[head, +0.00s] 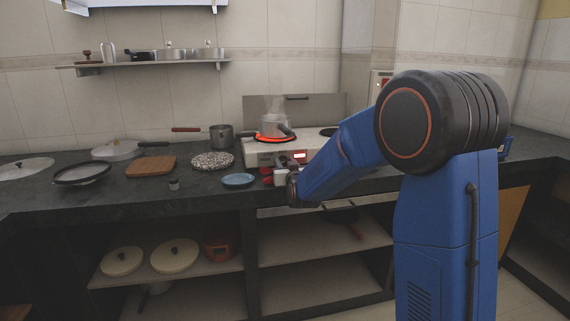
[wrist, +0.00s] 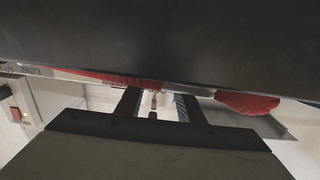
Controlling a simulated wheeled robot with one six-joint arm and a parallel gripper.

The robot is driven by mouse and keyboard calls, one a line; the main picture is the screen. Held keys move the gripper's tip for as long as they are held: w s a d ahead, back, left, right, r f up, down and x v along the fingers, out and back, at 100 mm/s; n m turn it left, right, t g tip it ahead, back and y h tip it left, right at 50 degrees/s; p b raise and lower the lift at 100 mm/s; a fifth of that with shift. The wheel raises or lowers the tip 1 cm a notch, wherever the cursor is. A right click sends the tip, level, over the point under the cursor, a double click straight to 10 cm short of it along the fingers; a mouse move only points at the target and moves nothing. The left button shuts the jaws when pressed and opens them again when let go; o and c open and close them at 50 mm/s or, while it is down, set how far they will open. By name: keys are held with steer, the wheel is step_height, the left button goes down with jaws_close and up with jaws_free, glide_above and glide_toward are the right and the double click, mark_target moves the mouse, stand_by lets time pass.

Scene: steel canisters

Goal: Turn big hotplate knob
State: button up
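The hotplate (head: 255,157) is a white unit with a grey back panel at the back of the dark counter. Its big left plate glows red under a steaming pot (head: 270,127); a smaller dark plate sits at its right. My gripper (head: 268,177) is just in front of the hotplate's front face, partly covering it. The big knob cannot be made out clearly in the head view. In the wrist view, the two dark fingers of my gripper (wrist: 157,105) stand apart, with a small, unclear pale and reddish thing seen through the gap. No grip on a knob shows.
A blue plate (head: 238,180) lies left of my gripper, beside a speckled round trivet (head: 212,161). A saucepan (head: 221,137) and a wooden board (head: 151,166) stand further left. Open shelves with pots are below the counter.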

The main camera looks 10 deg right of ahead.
steer(key=shift+m, duration=0.8)
steer(key=o, duration=1.1)
steer(key=shift+c, duration=0.2)
steer(key=s, duration=1.7)
steer(key=shift+s, duration=0.2)
